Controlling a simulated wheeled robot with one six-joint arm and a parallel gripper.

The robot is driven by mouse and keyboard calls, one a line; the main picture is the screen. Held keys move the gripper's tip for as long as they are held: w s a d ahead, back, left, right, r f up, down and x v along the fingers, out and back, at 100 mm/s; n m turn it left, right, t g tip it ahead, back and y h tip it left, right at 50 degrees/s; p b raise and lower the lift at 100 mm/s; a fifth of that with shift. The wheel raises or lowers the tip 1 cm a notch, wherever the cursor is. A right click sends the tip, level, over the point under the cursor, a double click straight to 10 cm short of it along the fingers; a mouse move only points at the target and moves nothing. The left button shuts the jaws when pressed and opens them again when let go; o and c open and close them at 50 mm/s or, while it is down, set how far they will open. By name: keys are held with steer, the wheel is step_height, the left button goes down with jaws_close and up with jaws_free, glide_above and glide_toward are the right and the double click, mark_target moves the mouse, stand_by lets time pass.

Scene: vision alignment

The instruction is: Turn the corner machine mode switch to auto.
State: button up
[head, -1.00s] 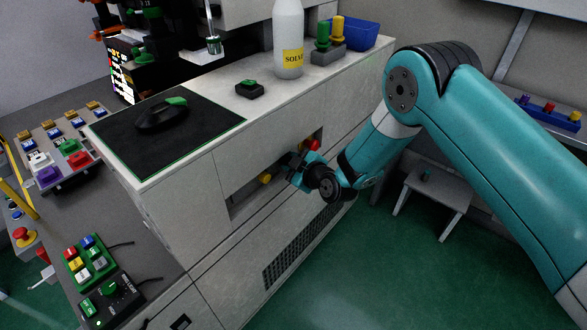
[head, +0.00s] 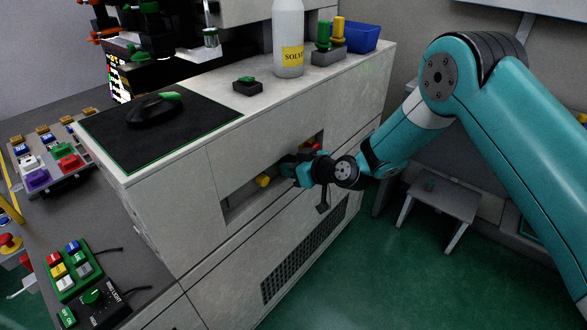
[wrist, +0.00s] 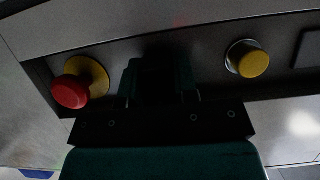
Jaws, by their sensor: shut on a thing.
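My gripper (head: 287,168) reaches into the recessed panel (head: 240,204) on the front of the white machine cabinet. In the wrist view my gripper (wrist: 160,75) is shut, with its dark fingers close against the panel between a red mushroom button (wrist: 70,91) on a yellow base and a yellow button (wrist: 247,60) with a metal ring. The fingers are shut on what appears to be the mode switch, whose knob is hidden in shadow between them. Its position marks cannot be read. The yellow button also shows in the head view (head: 263,181), left of my gripper.
A solvent bottle (head: 289,40), a blue bin (head: 355,36) and a black mat (head: 150,150) are on the cabinet top. A button box (head: 75,265) is at the lower left. A small stool (head: 440,205) stands on the open green floor at right.

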steer(key=shift+s+a, duration=0.15)
steer(key=o, duration=0.6)
steer(key=shift+o, duration=0.2)
steer(key=shift+d, duration=0.3)
steer(key=b+v, duration=0.2)
steer(key=v, duration=1.5)
